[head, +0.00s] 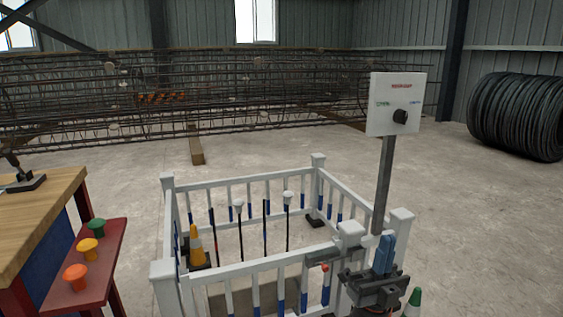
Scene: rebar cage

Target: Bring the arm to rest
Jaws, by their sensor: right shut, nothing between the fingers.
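My right gripper (385,252) is at the lower right of the head view, with its blue fingers shut and pointing up. Nothing shows between them. Its dark body (374,290) is in front of the near right corner of a white fence (262,266), and I cannot tell whether they touch. Behind the fingers, a grey post (383,185) holds a white sign panel (395,104) with a black knob. My left gripper is not in view.
Inside the fence are an orange cone (196,244) and several thin rods. A green-topped cone (414,299) is beside my right gripper. Concrete floor is open at right.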

